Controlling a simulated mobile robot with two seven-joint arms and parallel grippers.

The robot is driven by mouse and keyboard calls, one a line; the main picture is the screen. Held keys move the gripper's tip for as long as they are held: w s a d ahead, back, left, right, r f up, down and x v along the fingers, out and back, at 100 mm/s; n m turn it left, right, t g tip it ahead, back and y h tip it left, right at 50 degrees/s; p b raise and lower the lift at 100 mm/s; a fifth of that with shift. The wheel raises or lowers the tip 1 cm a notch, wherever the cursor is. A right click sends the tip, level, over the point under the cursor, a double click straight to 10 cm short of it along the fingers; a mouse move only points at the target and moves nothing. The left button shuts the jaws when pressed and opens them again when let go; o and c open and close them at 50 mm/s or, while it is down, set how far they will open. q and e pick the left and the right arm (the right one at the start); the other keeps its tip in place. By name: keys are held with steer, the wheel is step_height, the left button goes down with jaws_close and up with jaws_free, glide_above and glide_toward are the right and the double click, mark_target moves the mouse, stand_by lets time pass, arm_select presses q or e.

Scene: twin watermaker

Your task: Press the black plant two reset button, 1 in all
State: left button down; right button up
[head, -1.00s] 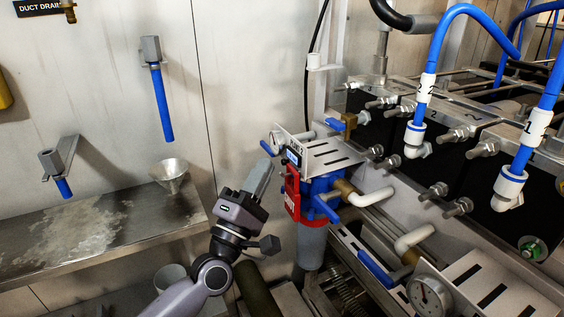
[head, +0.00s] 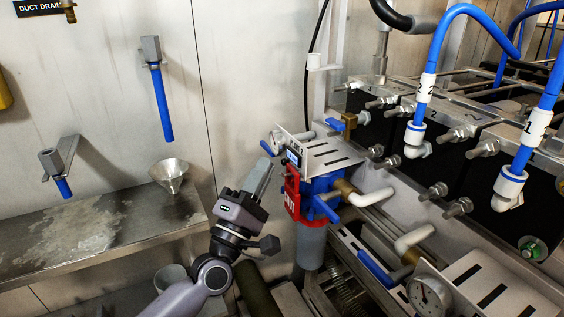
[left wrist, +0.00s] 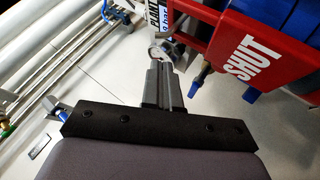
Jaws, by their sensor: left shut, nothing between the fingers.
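My left gripper (head: 263,172) is shut and empty, its fingers pointing up toward the plant unit with the slotted metal bracket (head: 335,152). In the head view its tips are left of the unit's small display (head: 293,156) and red SHUT tag (head: 292,192). In the left wrist view the shut fingers (left wrist: 161,68) point at a small round pale part beneath the PLANT label (left wrist: 154,13). The red SHUT tag (left wrist: 243,58) is at right there. I cannot clearly make out the black reset button in either view. My right gripper is not in view.
Blue-handled valves (head: 326,208) and white pipes (head: 372,196) crowd the unit's right side. A steel shelf (head: 140,228) with a funnel (head: 170,174) stands left. Bare wall (head: 255,70) lies behind my gripper. A pressure gauge (head: 428,292) is at lower right.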

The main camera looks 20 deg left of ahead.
arm_select(q)
steer(key=shift+w+d, duration=0.1)
steer(key=shift+w+d, duration=0.2)
steer(key=shift+w, duration=0.05)
steer(key=shift+w+d, duration=0.3)
stand_by(0.8)
steer(key=shift+s, duration=0.1)
steer(key=shift+s+a, duration=0.55)
steer(key=shift+a, duration=0.05)
steer(key=shift+s+a, duration=1.65)
steer(key=shift+s, duration=0.25)
